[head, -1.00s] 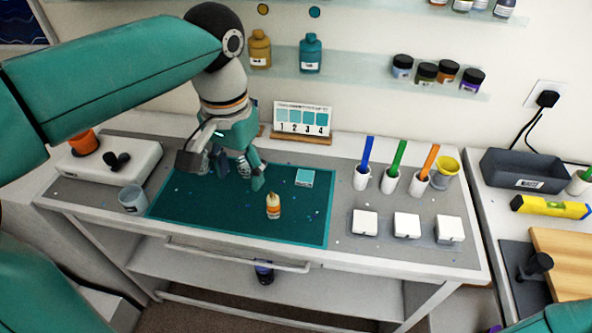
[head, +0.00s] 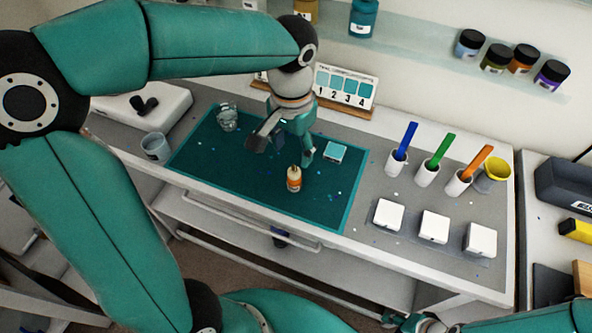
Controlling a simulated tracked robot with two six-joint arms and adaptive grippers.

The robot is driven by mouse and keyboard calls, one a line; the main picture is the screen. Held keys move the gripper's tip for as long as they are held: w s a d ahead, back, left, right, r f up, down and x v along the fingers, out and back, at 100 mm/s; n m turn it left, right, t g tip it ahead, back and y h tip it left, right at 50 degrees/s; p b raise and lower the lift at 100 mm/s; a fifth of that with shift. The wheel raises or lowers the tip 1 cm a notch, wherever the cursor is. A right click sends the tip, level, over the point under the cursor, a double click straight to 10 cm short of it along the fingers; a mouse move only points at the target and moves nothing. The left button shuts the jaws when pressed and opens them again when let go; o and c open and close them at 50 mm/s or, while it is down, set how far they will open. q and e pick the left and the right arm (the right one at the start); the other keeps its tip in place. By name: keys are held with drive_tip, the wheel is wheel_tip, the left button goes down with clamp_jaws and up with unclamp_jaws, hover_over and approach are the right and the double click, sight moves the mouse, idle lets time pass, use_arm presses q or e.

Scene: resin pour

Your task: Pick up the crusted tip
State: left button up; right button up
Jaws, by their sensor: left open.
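A small bottle (head: 294,180) with an orange label and pale top stands upright on the dark teal mat (head: 222,167). I cannot make out a separate crusted tip; the bottle's top is too small to judge. My left gripper (head: 282,150) is over the mat, just behind and above the bottle. Its fingers are spread apart with nothing between them. A small teal square (head: 335,152) lies to the right of the gripper. What seems to be part of my right gripper shows at the bottom edge, mostly cut off.
A clear cup (head: 228,117) stands on the mat's back left, a grey cup (head: 155,147) left of the mat. A numbered chart (head: 345,88) stands behind. White holders with blue, green and orange sticks (head: 437,150), a yellow cup (head: 497,168) and white blocks (head: 434,226) are right.

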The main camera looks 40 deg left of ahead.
sight(294, 171)
use_arm(q)
drive_tip(key=shift+d+f+p, duration=0.15)
drive_tip(key=shift+f+p, duration=0.25)
drive_tip(key=shift+f, duration=2.8)
drive_tip(key=c, duration=0.8)
